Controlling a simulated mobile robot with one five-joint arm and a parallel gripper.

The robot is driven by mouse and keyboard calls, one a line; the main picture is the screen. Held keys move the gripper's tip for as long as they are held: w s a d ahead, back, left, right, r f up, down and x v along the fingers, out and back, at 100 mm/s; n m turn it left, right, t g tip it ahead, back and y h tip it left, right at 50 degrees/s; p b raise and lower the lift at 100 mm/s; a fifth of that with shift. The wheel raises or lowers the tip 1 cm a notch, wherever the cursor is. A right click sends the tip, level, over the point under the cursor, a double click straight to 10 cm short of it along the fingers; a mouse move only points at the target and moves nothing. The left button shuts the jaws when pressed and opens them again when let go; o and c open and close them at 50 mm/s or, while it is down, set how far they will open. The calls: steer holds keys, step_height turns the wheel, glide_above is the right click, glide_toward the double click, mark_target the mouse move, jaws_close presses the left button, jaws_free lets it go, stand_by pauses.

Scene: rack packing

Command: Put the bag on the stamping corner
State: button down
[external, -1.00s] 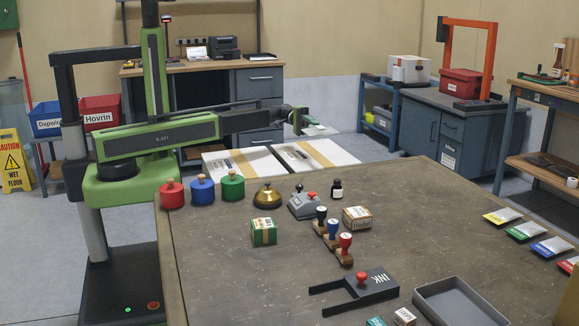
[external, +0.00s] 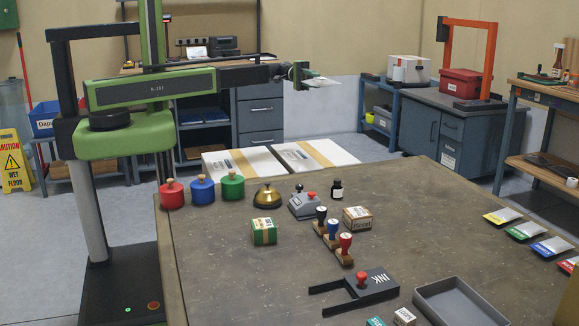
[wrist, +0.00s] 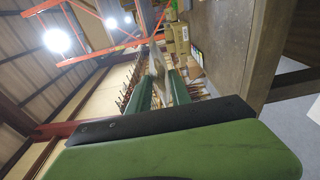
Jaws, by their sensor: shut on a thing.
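My gripper (external: 304,76) is raised in the air beyond the far edge of the table, near the top of the external view. It is shut on a thin pale bag (external: 323,83) that sticks out flat to the right. In the wrist view the bag (wrist: 158,63) shows edge-on between my two green fingers. A black bracket marked INK (external: 372,286), with a red knob on it, lies near the front of the table; I take it as the stamping corner, though no label says so. Nothing lies between its arms.
The brown table (external: 230,285) holds three stamps (external: 333,229), a green box (external: 263,231), a brass bell (external: 267,197), coloured weights (external: 202,190) and a grey tray (external: 455,302). Several coloured packets (external: 525,232) line the right edge. The table's front left is clear.

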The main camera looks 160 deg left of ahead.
step_height(320, 180, up, 5)
steer(key=p, duration=0.2)
steer(key=shift+r+p, duration=0.1)
steer(key=shift+p, duration=0.2)
stand_by(0.7)
